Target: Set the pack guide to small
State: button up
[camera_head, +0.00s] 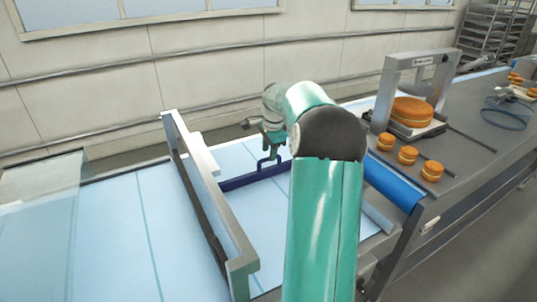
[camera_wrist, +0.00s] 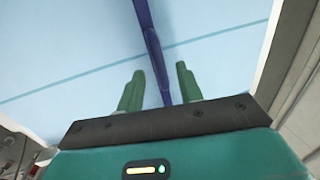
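The pack guide appears to be the dark blue bar (camera_head: 240,182) with a small raised handle, lying across the pale blue conveyor belt. In the wrist view the blue bar (camera_wrist: 150,35) runs from the top edge down between my fingers. My gripper (camera_head: 270,150) is over the bar near its handle. In the wrist view its two green fingers (camera_wrist: 159,88) are apart, one on each side of the blue piece, with a visible gap on both sides. Part of the bar's right end is hidden behind my arm. No size marking is readable.
A grey metal frame (camera_head: 222,205) crosses the belt left of the bar. A clear panel (camera_head: 40,200) stands at far left. On the right are a blue roller (camera_head: 393,184), several small filled rounds (camera_head: 407,155), and a large round (camera_head: 412,110) under a grey arch (camera_head: 388,85).

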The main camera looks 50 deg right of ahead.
jog(key=shift+d+f, duration=0.1)
jog(key=shift+f, duration=0.75)
jog(key=shift+w+f, duration=0.2)
jog(key=shift+f, duration=0.05)
jog(key=shift+s, duration=0.1)
jog(key=shift+c, duration=0.3)
grip_shut()
